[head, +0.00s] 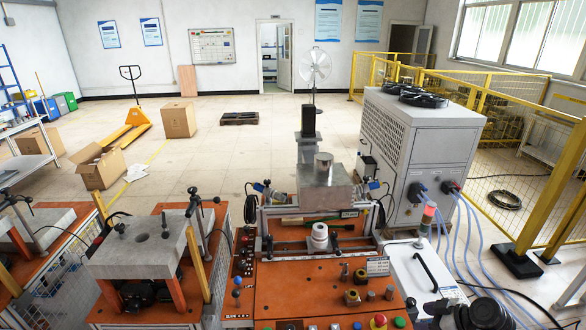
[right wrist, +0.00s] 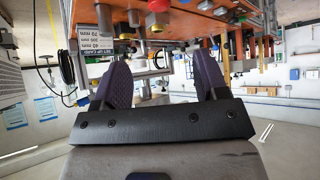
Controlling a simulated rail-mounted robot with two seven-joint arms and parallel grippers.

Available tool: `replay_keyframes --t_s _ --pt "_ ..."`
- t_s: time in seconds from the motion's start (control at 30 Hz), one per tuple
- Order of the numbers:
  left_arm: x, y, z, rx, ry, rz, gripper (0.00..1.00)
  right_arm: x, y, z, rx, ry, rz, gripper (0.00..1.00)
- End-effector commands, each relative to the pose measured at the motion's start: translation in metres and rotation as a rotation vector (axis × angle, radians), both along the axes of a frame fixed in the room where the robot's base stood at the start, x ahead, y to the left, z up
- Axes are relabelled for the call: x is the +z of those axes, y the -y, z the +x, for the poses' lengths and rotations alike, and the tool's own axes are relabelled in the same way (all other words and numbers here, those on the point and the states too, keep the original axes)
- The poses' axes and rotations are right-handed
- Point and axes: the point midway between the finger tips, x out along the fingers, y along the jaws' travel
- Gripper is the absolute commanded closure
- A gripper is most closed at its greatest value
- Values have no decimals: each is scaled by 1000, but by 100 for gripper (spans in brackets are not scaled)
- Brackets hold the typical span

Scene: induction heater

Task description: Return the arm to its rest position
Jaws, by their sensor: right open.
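My right gripper (right wrist: 158,78) shows in the right wrist view with its two purple fingers spread apart and nothing between them. The orange induction heater bench (right wrist: 205,20) appears upside down beyond the fingers, and no contact with it is visible. In the head view the same bench (head: 280,290) fills the lower middle, with a white ringed part (head: 320,236) resting on its rail. A dark rounded shape at the lower right edge of the head view may be part of my right arm, but its fingers cannot be made out there. My left gripper is in neither view.
A metal block (head: 315,187) stands behind the rail. Small metal pieces and push buttons (head: 378,321) sit on the bench front. A white cabinet with a black handle (head: 427,272) is at its right, and a grey chiller (head: 418,140) with hoses stands behind. Another workstation (head: 140,243) is at left.

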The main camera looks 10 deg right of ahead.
Motion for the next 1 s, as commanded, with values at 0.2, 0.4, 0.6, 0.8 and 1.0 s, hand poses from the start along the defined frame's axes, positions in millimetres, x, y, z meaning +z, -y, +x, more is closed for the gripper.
replay_keyframes --t_s 0.2,0.4,0.6,0.8,1.0 --pt "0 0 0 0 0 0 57 0 1 1 -137 -71 106 33" --pt "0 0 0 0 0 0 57 11 19 0 -484 -184 232 33" --pt "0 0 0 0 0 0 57 83 16 6 -789 -94 210 33" --pt "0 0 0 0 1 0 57 125 -33 -10 -891 46 118 33" --pt "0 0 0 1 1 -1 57 104 -113 -64 -791 101 -41 33"
